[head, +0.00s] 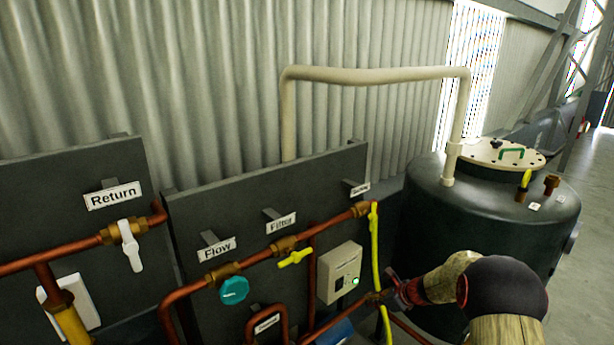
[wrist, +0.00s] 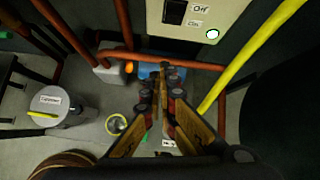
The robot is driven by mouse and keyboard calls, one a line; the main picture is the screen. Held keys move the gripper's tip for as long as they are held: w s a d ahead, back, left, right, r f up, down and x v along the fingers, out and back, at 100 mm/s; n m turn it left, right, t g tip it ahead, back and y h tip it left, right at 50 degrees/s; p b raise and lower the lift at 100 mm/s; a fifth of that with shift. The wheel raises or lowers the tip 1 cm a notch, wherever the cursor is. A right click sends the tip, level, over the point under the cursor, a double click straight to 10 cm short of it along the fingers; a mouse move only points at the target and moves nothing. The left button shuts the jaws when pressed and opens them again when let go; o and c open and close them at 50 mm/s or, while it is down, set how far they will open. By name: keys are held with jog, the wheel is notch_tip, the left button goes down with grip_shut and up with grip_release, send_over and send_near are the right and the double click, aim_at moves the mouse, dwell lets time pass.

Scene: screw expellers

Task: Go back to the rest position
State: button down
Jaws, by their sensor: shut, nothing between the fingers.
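My gripper (head: 390,293) is at the lower right of the head view, in front of the dark pipe panel, just right of the switch box. In the wrist view my gripper (wrist: 163,88) points down and forward, its two fingers close together at the tips with nothing held. The switch box (head: 340,273) is beige with a dark switch and a lit green lamp. It also shows at the top of the wrist view (wrist: 203,16), beyond the fingertips. A yellow pipe (head: 374,250) runs down close beside my gripper, and whether they touch cannot be told.
Copper pipes (head: 262,256) carry a teal knob (head: 234,290), a yellow valve handle (head: 296,258) and a white handle (head: 131,246). A dark tank (head: 430,205) stands right, behind my arm. Below are a lidded grey container (wrist: 62,107) and a copper cross pipe (wrist: 190,62). Open floor lies far right.

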jog(key=s+a+r+n+g, duration=0.1)
jog(key=s+a+n+g, duration=0.1)
jog(key=s+n, duration=0.4)
jog(key=s+a+n+g, duration=0.2)
jog(key=s+n, duration=0.2)
jog(key=s, duration=0.5)
jog(key=s+a+r+n+t+h, duration=0.1)
jog(key=s+r+n+h, duration=0.1)
jog(key=s+r+n, duration=0.6)
jog(key=s+a+r+n+t+h, duration=0.1)
jog(key=s+r+n+h, duration=0.2)
jog(key=s+r+n, duration=0.5)
jog(key=s+r, duration=1)
jog(key=s, duration=0.4)
jog(key=shift+s+r+n+t, duration=0.3)
jog(key=shift+s+t, duration=0.05)
jog(key=shift+t, duration=0.05)
